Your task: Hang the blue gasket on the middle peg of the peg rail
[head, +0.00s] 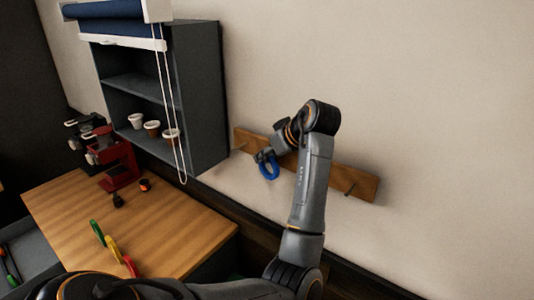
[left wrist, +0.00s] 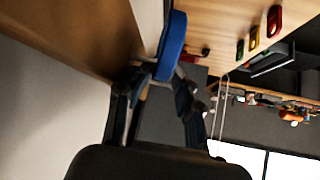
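The blue gasket (head: 269,167) is a ring in front of the left half of the wooden peg rail (head: 328,178) on the wall. My left gripper (head: 263,156) is at its upper edge. In the left wrist view the gasket (left wrist: 172,44) shows nearly edge-on, with its near end between the fingertips (left wrist: 164,72), so the gripper looks shut on it. A left peg (head: 241,147) and a right peg (head: 349,188) show on the rail. The middle peg is hidden behind my left arm. My right gripper is not in view.
A grey shelf cabinet (head: 203,95) with several cups stands left of the rail, with a blind cord (head: 172,110) hanging before it. The wall right of the rail is clear.

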